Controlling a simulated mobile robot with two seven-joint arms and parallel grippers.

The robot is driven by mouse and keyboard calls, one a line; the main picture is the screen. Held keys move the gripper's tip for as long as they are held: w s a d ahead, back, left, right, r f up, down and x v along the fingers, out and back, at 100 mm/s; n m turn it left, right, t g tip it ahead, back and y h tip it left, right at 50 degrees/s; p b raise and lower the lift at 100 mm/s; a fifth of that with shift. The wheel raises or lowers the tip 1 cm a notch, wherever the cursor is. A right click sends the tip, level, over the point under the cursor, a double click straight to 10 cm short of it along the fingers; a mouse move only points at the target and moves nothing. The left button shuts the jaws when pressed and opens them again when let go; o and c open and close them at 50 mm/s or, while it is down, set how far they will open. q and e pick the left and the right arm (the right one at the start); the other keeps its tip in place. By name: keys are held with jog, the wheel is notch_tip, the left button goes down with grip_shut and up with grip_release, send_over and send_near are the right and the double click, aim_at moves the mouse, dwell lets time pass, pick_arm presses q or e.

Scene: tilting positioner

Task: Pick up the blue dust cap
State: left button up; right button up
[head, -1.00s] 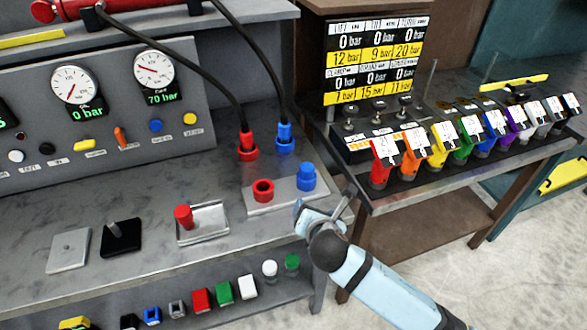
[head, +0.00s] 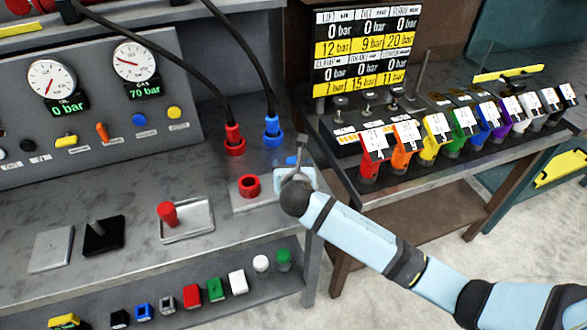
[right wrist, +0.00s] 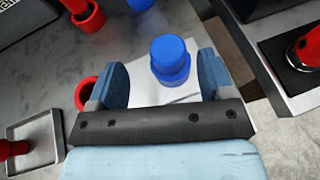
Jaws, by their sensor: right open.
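The blue dust cap (right wrist: 171,60) stands upright on a pale metal plate (head: 246,204) at the bench's right end. In the head view only a bit of the cap (head: 291,160) shows behind my right gripper (head: 297,172). In the right wrist view, my right gripper (right wrist: 162,78) is open, with one finger on each side of the cap and visible gaps between. Whether the fingertips are level with the cap is hard to tell. My left gripper is not in view.
A red ring-shaped cap (head: 249,186) sits on the same plate, close to the left finger in the wrist view. Red (head: 234,141) and blue (head: 272,132) hose couplings stand behind. A tray (head: 187,222) with a red piece is left. A second bench (head: 420,188) stands right.

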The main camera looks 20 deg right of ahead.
aim_at(294, 162)
jog(key=x, duration=0.5)
jog(key=shift+d+f, duration=0.3)
jog(key=shift+d, duration=0.1)
jog(key=shift+s, duration=0.1)
jog(key=c, duration=1)
jog(key=shift+r, duration=0.1)
